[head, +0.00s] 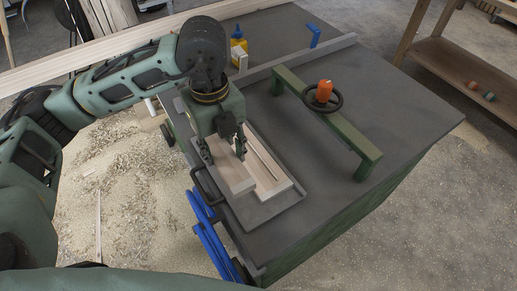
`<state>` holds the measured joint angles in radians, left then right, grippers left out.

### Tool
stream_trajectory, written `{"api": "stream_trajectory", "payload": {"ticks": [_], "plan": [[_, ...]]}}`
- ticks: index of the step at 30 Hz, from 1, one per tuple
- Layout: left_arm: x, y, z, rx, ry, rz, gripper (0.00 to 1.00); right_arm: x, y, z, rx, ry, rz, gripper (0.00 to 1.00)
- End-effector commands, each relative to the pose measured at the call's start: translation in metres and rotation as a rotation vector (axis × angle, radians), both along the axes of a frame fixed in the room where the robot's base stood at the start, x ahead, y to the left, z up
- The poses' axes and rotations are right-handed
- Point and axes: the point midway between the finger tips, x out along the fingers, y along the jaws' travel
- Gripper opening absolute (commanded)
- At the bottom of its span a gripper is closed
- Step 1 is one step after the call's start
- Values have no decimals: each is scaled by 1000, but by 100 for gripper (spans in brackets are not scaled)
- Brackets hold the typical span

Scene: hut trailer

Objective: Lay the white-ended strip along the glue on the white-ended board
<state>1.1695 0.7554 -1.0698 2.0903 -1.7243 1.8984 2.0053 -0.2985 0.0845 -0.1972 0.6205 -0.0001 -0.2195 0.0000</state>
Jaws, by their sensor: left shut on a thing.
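My left gripper (224,154) points down over the near left part of the grey table and is shut on a pale wooden strip (232,174). The strip's near end (241,189) looks paler. The strip is at the left side of a pale wooden board (276,189), which has a light near end and a dark lengthwise line. I cannot tell whether strip and board touch. The far parts of both are hidden behind my gripper. Glue cannot be made out on the board. My right gripper is not in view.
The board lies on a grey plate (267,212) on the table (390,95). A green bar (335,128) with a black wheel and orange knob (324,91) stands to the right. A yellow bottle (238,37) and a blue item (314,36) are at the back.

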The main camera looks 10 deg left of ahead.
Motion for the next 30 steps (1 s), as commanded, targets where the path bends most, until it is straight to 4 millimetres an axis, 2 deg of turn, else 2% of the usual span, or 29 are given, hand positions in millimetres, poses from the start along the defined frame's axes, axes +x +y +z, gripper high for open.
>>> {"api": "stream_trajectory", "payload": {"ticks": [5, 12, 18, 25, 30], "plan": [[19, -14, -11, -1, 5, 23, 10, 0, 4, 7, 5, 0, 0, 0], [66, -43, -44, -1, 4, 22, 10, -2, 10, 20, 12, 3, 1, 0], [93, -59, -64, -1, 2, 22, 10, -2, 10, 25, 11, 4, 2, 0], [98, -62, -77, 1, 4, 20, 10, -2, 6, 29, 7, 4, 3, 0], [97, -62, -101, 1, 4, 21, 10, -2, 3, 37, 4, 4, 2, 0]]}}
